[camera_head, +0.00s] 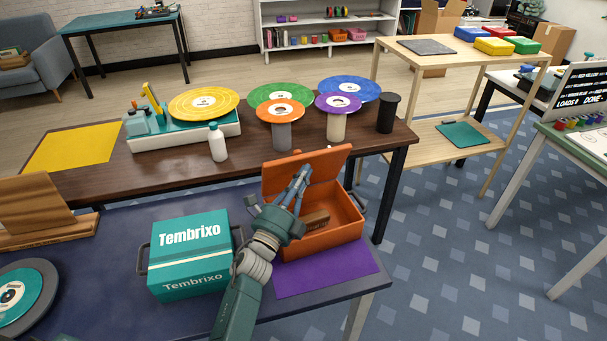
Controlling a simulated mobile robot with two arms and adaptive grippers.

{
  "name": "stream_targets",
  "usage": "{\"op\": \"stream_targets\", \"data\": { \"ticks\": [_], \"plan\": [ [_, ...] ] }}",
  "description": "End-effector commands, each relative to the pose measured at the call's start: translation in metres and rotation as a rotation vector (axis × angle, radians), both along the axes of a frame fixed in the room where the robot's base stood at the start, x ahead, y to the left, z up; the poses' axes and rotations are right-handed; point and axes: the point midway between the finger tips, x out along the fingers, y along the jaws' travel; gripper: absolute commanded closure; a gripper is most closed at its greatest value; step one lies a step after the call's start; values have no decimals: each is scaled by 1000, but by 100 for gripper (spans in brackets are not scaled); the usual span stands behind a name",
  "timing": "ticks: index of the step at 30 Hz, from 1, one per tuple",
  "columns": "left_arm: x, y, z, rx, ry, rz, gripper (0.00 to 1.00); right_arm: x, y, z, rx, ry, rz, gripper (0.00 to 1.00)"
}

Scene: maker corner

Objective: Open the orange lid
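The orange lid (328,169) stands raised along the back edge of the orange box (340,234), so the box is open. My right gripper is not in view.
The box stands on a dark blue table, with a purple mat (326,274) in front. A teal Tembrixo box (190,257) is close on the left. Behind, a brown table (95,184) holds a white bottle (217,143), a black cup (387,114) and several coloured discs.

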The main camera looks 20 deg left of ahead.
Motion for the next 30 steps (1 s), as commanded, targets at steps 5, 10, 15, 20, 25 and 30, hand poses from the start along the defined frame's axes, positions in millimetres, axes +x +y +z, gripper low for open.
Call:
{"op": "stream_targets", "data": {
  "ticks": [5, 10, 15, 20, 25, 30],
  "plan": [
    [1, 1, 3, -5, 7, 0, 100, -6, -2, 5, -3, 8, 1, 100],
    [5, 5, 9, -29, 37, 0, 100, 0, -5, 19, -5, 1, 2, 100],
    [8, 7, 10, -44, 57, 1, 100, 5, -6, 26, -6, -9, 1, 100],
    [13, 12, 17, -70, 91, 1, 100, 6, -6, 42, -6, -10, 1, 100],
    [24, 21, 28, -122, 157, 1, 100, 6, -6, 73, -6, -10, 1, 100],
    [40, 34, 34, -195, 253, 2, 100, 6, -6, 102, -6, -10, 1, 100]
  ]
}}
